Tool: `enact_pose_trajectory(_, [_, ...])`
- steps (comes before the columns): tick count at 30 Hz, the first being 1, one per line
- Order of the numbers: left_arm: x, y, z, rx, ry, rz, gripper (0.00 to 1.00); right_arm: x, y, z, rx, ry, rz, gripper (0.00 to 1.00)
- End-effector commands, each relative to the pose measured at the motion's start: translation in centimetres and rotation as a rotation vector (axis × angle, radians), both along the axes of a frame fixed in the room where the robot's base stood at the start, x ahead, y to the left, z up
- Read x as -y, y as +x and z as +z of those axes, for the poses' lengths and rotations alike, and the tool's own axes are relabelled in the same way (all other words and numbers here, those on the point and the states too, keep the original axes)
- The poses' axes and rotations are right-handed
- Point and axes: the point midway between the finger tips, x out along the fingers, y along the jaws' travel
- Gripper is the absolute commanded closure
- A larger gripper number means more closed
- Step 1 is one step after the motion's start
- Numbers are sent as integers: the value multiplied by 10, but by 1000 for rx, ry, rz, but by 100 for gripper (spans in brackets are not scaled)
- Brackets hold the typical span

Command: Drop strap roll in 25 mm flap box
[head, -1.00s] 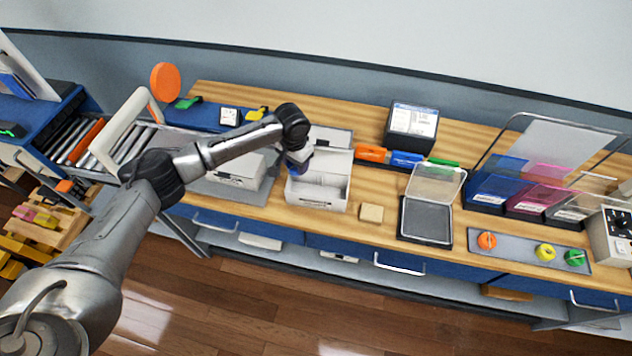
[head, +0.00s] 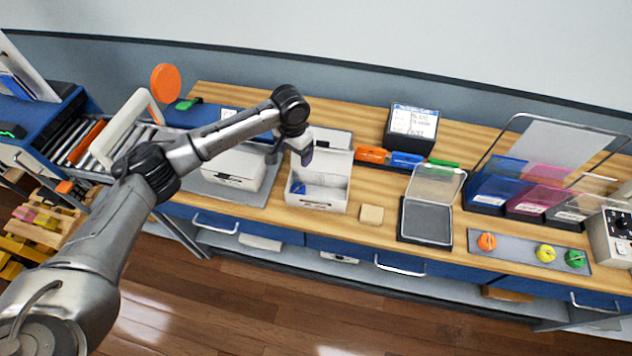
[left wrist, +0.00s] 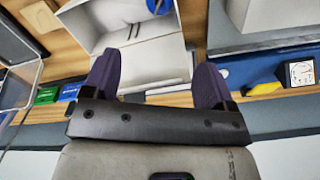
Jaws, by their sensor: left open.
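A white box (head: 318,203) with its flap raised stands open on the bench; any size marking is not readable. A blue strap roll (head: 298,187) lies inside it, toward the left wall. My left gripper (head: 291,158) is open and empty, above the box's back left and apart from the roll. In the left wrist view the gripper (left wrist: 155,80) shows two dark purple fingers spread wide with nothing between them. The box (left wrist: 108,14) and part of the blue roll (left wrist: 158,5) show beyond the fingers at the top edge. My right gripper is not in view.
A closed white box (head: 232,167) stands just left. A tan block (head: 371,214) and a clear-lidded case (head: 427,220) are to the right. A grey tray (head: 515,252) holds orange, yellow and green rolls. Orange, blue and green items (head: 405,159) lie behind.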

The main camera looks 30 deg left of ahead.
Motion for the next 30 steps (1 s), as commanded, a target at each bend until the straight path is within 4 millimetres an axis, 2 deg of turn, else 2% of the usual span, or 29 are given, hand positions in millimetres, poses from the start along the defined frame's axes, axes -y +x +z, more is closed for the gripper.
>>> enact_pose_trajectory(6, [0,1,43,2,-1,0,21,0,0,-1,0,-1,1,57])
enact_pose_trajectory(12, [0,0,69,2,0,0,21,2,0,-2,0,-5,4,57])
enact_pose_trajectory(19, [0,0,83,-1,-1,1,21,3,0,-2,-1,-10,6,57])
enact_pose_trajectory(30, [0,0,84,-1,-1,0,21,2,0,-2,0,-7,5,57])
